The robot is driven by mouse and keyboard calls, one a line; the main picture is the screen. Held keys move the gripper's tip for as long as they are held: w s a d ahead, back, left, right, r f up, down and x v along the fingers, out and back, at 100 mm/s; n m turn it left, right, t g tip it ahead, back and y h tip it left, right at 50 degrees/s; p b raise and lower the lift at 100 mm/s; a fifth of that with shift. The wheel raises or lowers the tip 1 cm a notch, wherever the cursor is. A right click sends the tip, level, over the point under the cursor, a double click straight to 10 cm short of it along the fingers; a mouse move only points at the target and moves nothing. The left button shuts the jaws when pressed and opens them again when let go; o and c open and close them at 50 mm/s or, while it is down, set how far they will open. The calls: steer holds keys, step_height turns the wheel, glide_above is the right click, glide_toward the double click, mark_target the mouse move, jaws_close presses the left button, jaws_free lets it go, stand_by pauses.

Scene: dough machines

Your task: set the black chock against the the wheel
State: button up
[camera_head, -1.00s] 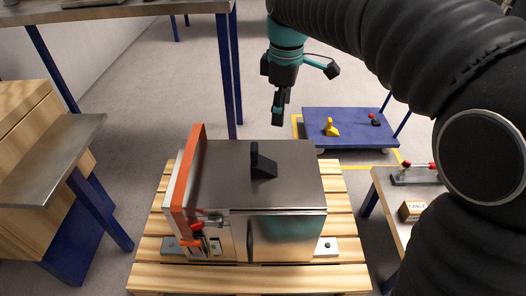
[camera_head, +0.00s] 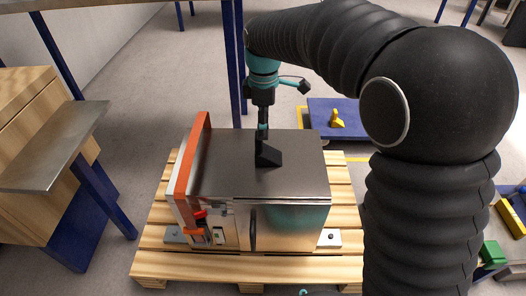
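The black chock (camera_head: 268,156), a wedge with an upright grip, sits on the flat metal top of the machine (camera_head: 225,160). My gripper (camera_head: 263,131) points down at the chock's grip, and its fingertips overlap the grip in this view. I cannot tell whether the fingers are closed on it. A low blue trolley (camera_head: 318,112) stands on the floor behind the machine. Its wheels are mostly hidden or too small to make out, and my arm covers its right side.
A yellow chock (camera_head: 336,119) lies on the trolley. The machine stands on a wooden pallet (camera_head: 200,266) and has an orange-edged panel (camera_head: 192,155) at its left. A metal-topped bench (camera_head: 55,145) is at left. A yellow tool (camera_head: 512,215) and a green block (camera_head: 493,252) are at right.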

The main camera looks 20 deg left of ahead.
glide_above(269, 147)
steer(key=s+a, duration=0.1)
steer(key=s, duration=0.2)
steer(key=shift+w+f, duration=0.15)
steer(key=shift+f, duration=1.15)
steer(key=shift+w+f, duration=0.1)
steer(key=shift+f, duration=1.15)
jaws_close()
